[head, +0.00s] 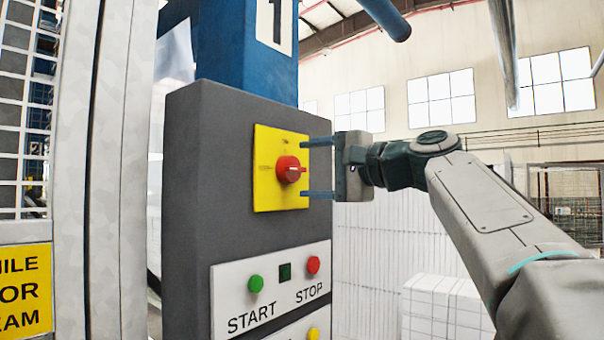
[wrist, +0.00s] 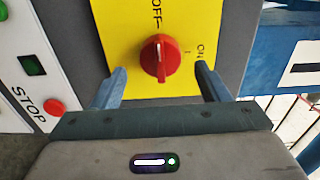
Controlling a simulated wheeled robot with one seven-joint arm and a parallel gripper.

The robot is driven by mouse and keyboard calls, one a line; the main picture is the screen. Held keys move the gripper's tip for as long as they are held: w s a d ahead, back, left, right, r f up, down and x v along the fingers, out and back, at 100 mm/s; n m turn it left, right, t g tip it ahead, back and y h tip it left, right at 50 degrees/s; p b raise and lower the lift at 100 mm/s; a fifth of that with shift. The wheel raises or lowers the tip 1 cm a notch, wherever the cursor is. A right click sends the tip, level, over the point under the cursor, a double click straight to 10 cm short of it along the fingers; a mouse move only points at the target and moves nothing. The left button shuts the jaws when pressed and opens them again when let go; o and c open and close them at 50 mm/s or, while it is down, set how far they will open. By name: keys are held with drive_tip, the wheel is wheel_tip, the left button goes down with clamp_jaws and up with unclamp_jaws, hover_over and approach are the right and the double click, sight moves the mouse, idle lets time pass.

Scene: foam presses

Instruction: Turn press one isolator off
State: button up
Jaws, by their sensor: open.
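The press one isolator is a red rotary knob (head: 288,169) on a yellow plate (head: 268,143), on the grey cabinet. In the wrist view the knob (wrist: 160,60) has its raised handle along the line toward the OFF label (wrist: 157,12). The ON label (wrist: 201,48) is to its right. My gripper (head: 304,168) is open and empty in front of the plate. In the wrist view its fingers (wrist: 160,74) stand one on each side of the knob, with a gap on both sides. Whether the fingertips touch the plate cannot be told.
Below the isolator, a white panel (head: 236,276) carries a green START button (head: 256,284) and a red STOP button (head: 313,265). A blue column marked 1 (head: 232,50) rises behind the grey cabinet (head: 190,200). A pale post and mesh guard (head: 22,120) stand at left.

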drive_tip(key=b+v, duration=0.1)
drive_tip(key=v, duration=1)
